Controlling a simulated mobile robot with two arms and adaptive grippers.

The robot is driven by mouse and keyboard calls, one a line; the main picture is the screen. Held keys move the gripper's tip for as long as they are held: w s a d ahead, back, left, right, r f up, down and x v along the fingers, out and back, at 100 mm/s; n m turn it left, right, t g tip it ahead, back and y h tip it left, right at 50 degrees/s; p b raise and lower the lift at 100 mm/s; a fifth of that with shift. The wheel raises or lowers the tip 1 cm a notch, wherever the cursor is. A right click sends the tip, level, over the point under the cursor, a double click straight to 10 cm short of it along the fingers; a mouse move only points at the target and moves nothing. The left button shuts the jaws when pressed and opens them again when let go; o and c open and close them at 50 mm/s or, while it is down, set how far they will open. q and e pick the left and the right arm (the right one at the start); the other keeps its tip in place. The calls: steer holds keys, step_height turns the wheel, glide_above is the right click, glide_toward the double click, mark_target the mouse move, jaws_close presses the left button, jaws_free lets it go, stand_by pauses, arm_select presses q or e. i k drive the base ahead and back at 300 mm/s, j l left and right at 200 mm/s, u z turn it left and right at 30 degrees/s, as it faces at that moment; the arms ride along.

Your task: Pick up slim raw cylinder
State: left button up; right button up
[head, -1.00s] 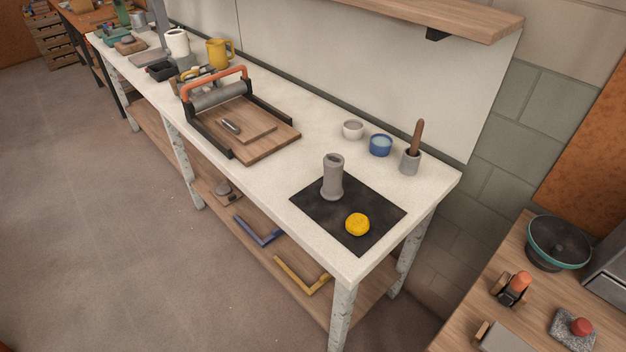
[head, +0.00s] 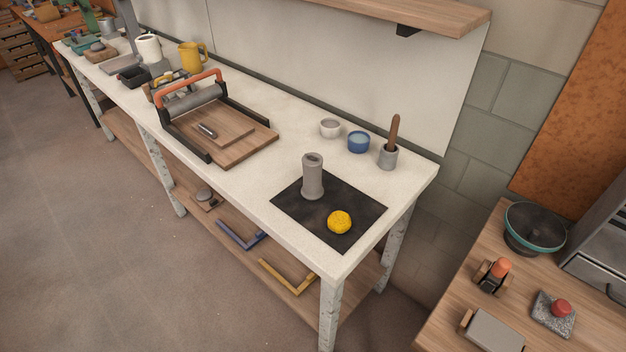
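A slim grey raw cylinder (head: 313,178) with an open top stands upright on a black mat (head: 290,201). The mat lies near the right end of the long white table (head: 300,248). A round yellow piece (head: 339,222) sits on the same mat, in front and to the right of the cylinder, apart from it. Neither of my grippers shows in the head view.
Behind the mat stand a white bowl (head: 330,128), a blue bowl (head: 358,142) and a grey pot with a brown-handled tool (head: 388,158). A slab roller (head: 238,149) is to the left. A wooden counter (head: 458,290) is at right. The floor in front is clear.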

mark_target(312, 190)
steer(key=z, duration=0.55)
steer(key=i+j+z, duration=0.15)
steer(key=j+z, duration=0.25)
steer(key=j, duration=0.3)
steer(key=j+z, duration=0.4)
steer(key=j, duration=1.25)
steer(key=i+z, duration=0.05)
